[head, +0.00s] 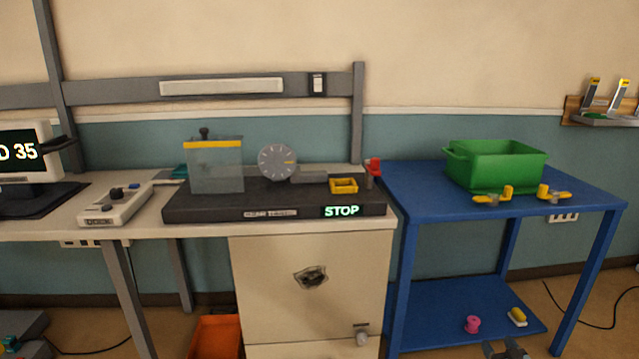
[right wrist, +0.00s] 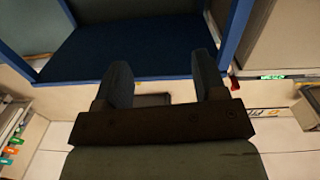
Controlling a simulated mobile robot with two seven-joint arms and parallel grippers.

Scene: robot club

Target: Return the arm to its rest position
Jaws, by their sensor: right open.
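My right gripper (head: 508,350) shows at the bottom edge of the head view, in front of the blue table's lower shelf. In the right wrist view its two dark fingers (right wrist: 163,80) stand apart with nothing between them. The fingers point toward a dark blue surface framed in brighter blue. Most of my right arm is out of the head view.
The blue table (head: 405,190) holds a green bin (head: 495,170) and yellow-handled clamps. A pink spool (head: 472,324) and a yellow item (head: 517,316) lie on its lower shelf. A workbench (head: 140,225) with a black STOP-display machine (head: 270,205) stands left.

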